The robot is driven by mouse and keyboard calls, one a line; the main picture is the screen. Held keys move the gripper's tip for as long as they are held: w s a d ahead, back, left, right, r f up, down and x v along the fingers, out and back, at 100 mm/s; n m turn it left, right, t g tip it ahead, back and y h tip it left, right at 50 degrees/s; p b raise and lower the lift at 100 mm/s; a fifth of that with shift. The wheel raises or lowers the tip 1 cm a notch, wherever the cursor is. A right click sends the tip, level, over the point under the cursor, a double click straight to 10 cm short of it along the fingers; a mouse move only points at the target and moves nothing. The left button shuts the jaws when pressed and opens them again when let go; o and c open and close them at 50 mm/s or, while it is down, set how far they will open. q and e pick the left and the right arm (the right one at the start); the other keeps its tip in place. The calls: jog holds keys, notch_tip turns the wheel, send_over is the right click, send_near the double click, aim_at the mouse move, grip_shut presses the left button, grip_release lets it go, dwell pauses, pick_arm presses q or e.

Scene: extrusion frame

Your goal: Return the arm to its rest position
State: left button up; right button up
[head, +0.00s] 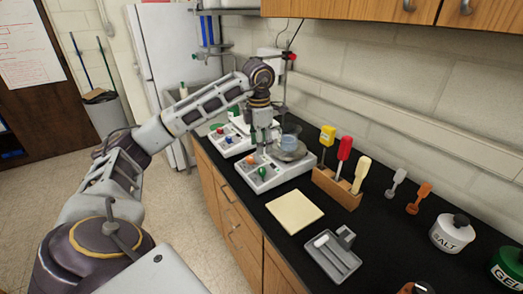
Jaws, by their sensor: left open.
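My left arm reaches from the lower left over the black counter. Its gripper (263,143) points down, open, above the front hot plate stirrer (268,178) and just left of a glass beaker (289,144) standing on that stirrer's round plate. The gripper looks close to the beaker; I cannot tell whether they touch. The fingertips are small and partly merge with the device behind them.
A second stirrer (228,145) stands farther back. To the right are a wooden rack (337,187) with coloured-handled tools, a pale square pad (294,212), a grey tray (333,262) and a salt jar (452,234). Wooden cabinets (375,10) hang above. Open floor lies left.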

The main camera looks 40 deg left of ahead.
pick_arm(q)
jog(key=shift+r, duration=0.3)
dwell(0.5)
notch_tip(320, 180, up, 9)
jog(key=p, duration=0.9)
